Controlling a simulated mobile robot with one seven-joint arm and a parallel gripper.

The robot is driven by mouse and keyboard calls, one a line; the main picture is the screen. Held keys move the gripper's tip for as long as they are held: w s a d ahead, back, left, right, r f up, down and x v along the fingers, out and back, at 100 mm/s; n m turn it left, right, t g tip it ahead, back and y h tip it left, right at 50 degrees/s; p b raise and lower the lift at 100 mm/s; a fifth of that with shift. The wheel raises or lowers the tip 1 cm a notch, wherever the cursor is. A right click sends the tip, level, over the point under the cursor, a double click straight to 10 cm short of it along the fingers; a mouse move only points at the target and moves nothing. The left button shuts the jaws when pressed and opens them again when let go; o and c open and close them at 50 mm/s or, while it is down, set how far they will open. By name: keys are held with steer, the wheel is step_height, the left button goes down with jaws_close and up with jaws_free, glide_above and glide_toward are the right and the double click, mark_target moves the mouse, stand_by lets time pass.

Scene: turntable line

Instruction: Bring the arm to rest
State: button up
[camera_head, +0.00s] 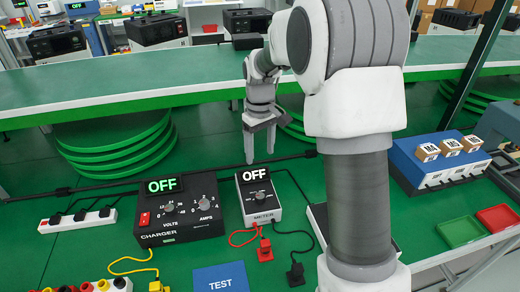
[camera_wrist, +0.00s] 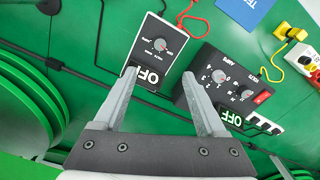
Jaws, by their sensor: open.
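My gripper (camera_head: 260,160) hangs above the green bench, behind the meter, with its two grey fingers pointing down. In the wrist view my gripper (camera_wrist: 158,95) has its fingers spread apart with nothing between them. In the wrist view the meter (camera_wrist: 157,48) and the charger (camera_wrist: 225,85) lie beyond the fingertips. My arm is bent and crosses the right middle of the head view.
A green raised shelf (camera_head: 150,85) runs behind. Stacked green discs (camera_head: 115,150) stand below it. A blue TEST card (camera_head: 220,278), a power strip (camera_head: 78,219) and cables lie on the bench. A blue block with small boxes (camera_head: 437,160), a green tray (camera_head: 460,232) and a red tray (camera_head: 498,219) are right.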

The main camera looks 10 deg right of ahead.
steer(key=s+r+m+t, duration=0.2)
steer(key=s+r+t, duration=0.1)
steer(key=s+r, duration=0.9)
steer(key=s+m+t, duration=0.2)
steer(key=s, duration=1.3)
steer(key=shift+r+m+t, duration=0.3)
steer(key=shift+r, duration=0.1)
